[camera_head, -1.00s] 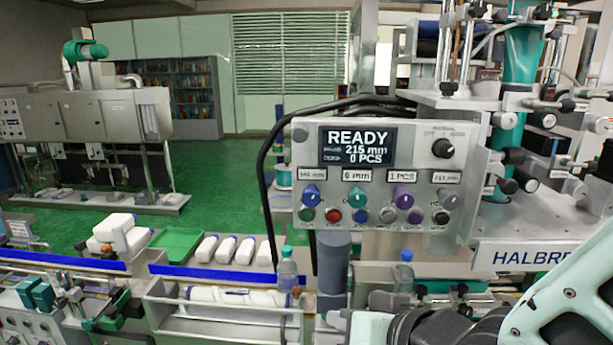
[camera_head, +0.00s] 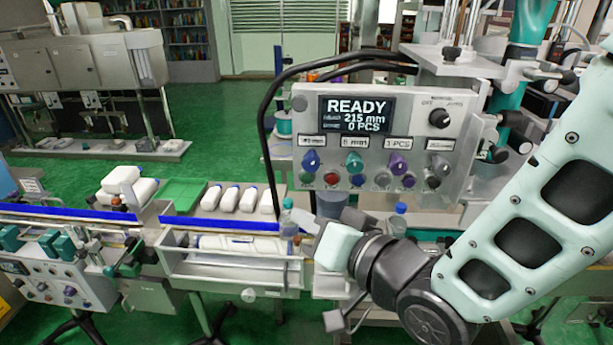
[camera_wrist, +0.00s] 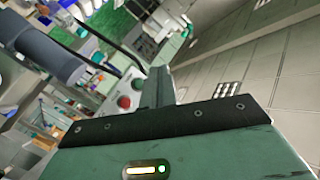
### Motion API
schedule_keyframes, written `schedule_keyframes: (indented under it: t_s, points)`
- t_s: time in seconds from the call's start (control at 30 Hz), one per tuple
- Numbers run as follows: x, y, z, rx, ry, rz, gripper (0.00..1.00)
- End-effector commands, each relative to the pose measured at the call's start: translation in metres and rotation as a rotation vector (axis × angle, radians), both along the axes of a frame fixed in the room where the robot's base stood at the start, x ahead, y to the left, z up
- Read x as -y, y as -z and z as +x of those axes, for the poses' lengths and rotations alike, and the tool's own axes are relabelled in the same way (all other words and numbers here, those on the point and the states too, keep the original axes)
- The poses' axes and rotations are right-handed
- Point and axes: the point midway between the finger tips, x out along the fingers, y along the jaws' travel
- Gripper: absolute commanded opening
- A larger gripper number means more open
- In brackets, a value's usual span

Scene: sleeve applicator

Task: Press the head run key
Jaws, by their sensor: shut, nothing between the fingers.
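The grey control panel (camera_head: 375,135) faces me in the head view. Its screen (camera_head: 357,116) reads READY, 215 mm, 0 PCS. Its bottom row has a green key (camera_head: 307,178), a red key (camera_head: 331,179), a blue key (camera_head: 357,181) and more to the right; their captions are too small to read. My gripper (camera_wrist: 157,88) is shut and empty. In the head view its pale housing (camera_head: 339,248) is below the panel, apart from it. In the wrist view the red key (camera_wrist: 124,102) and green key (camera_wrist: 137,83) show just left of the fingers, which hide part of the panel.
Coloured knobs (camera_head: 354,161) sit close above the keys. A dark grey post (camera_head: 331,205) and small bottles (camera_head: 287,217) stand below the panel. Black cables (camera_head: 268,125) loop around its left side. A conveyor with white bottles (camera_head: 230,198) lies to the left.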

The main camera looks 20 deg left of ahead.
Motion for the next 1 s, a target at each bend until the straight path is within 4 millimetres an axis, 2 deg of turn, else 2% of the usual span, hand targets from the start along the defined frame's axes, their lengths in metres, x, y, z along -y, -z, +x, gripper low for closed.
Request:
schedule_keyframes:
  t_s: [0.3, 0.5, 1.0]
  points:
    - [-0.01, -0.002, 0.044, 0.0, 0.002, -0.002, 0.0]
    - [-0.014, 0.001, 0.063, 0.0, 0.002, -0.001, 0.0]
    - [-0.016, 0.0, 0.07, 0.0, 0.0, -0.002, 0.0]
